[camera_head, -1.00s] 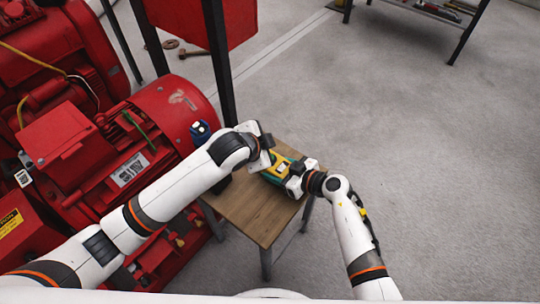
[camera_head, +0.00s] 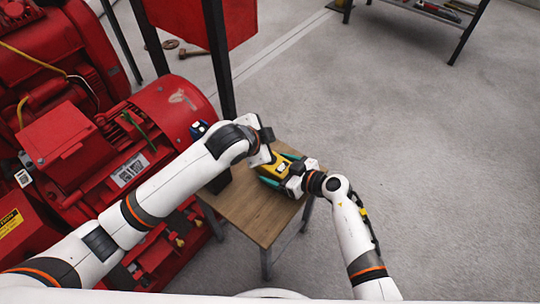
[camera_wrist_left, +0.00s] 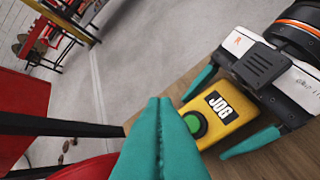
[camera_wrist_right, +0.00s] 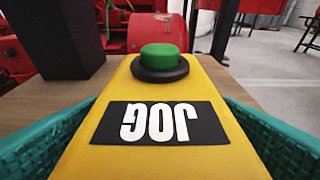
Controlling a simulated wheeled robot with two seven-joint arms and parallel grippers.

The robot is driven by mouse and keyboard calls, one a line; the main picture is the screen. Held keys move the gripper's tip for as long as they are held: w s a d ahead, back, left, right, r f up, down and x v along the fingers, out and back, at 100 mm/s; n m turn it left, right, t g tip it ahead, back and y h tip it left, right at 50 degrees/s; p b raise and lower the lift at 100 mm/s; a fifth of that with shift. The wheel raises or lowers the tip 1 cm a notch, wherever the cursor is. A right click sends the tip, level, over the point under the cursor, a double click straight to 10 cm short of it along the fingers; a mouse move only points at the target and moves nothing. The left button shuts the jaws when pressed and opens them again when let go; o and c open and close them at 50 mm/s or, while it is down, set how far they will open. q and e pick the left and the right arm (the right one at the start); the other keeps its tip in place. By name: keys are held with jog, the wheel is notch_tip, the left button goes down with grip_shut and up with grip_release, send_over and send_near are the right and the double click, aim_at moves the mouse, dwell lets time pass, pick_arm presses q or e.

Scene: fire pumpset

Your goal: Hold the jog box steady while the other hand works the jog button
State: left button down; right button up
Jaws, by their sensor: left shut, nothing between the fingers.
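The yellow jog box (camera_head: 270,169) lies on the small wooden table. In the right wrist view, the box (camera_wrist_right: 160,160) has a black JOG label and a green button (camera_wrist_right: 160,58) at its far end. My right gripper (camera_wrist_right: 160,125) has one teal finger along each side of the box. The left wrist view shows a strip of wood between the near finger and the box (camera_wrist_left: 230,115), so the jaws look open around it. My left gripper (camera_wrist_left: 160,105) is shut and empty, its tips above and beside the green button. In the head view, the button is hidden.
The wooden table (camera_head: 255,222) has bare wood at its front. The red pump machinery (camera_head: 150,130) stands close on the left. A dark post (camera_head: 218,60) with a red panel rises behind the table. Grey floor lies open on the right.

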jog(key=v, duration=1.2)
